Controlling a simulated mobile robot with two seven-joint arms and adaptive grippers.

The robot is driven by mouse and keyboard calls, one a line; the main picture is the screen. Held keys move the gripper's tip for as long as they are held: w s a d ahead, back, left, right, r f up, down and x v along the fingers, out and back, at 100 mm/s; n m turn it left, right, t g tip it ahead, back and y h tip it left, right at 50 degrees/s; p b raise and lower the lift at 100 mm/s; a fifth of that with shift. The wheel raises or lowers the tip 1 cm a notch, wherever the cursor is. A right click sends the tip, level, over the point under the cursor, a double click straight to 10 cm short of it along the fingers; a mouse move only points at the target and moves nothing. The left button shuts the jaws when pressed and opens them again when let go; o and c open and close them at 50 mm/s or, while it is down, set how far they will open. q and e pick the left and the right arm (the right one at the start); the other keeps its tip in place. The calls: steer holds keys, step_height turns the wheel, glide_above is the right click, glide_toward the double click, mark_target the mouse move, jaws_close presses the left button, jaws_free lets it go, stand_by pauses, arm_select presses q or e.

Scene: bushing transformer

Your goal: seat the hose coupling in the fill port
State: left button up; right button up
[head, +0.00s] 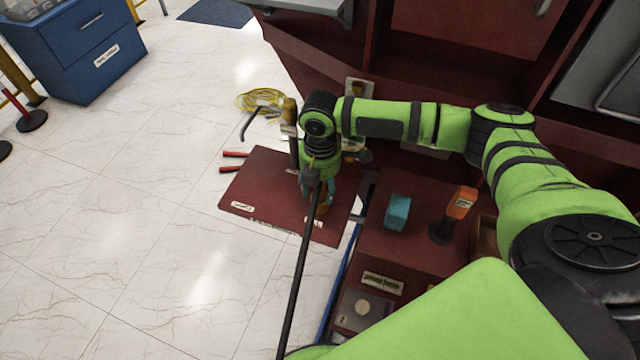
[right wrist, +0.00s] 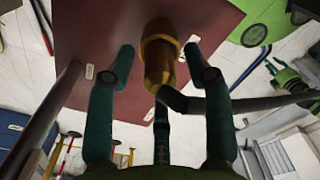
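The brass hose coupling (right wrist: 158,62) stands between the fingers of my right gripper (right wrist: 158,58) in the right wrist view. A gap shows on both sides of it, so the gripper is open around it and not closed on it. The black hose (right wrist: 230,102) leads off to the right. In the head view the right gripper (head: 318,188) is over the dark red plate (head: 262,180), and the hose (head: 301,255) runs down from it. I cannot make out the fill port for certain. A small green and dark arm end, perhaps my left gripper, shows at the right of the wrist view.
A brass-topped post (head: 290,112) stands close to my right wrist. A coiled yellow cable (head: 262,100) and red-handled tools (head: 234,155) lie beyond the plate. A teal item (head: 397,212) and an orange tool (head: 462,203) stand right of the plate.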

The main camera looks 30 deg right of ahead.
steer(key=shift+r, duration=0.1)
step_height(320, 180, up, 12)
steer(key=shift+b, duration=0.45)
stand_by(0.4)
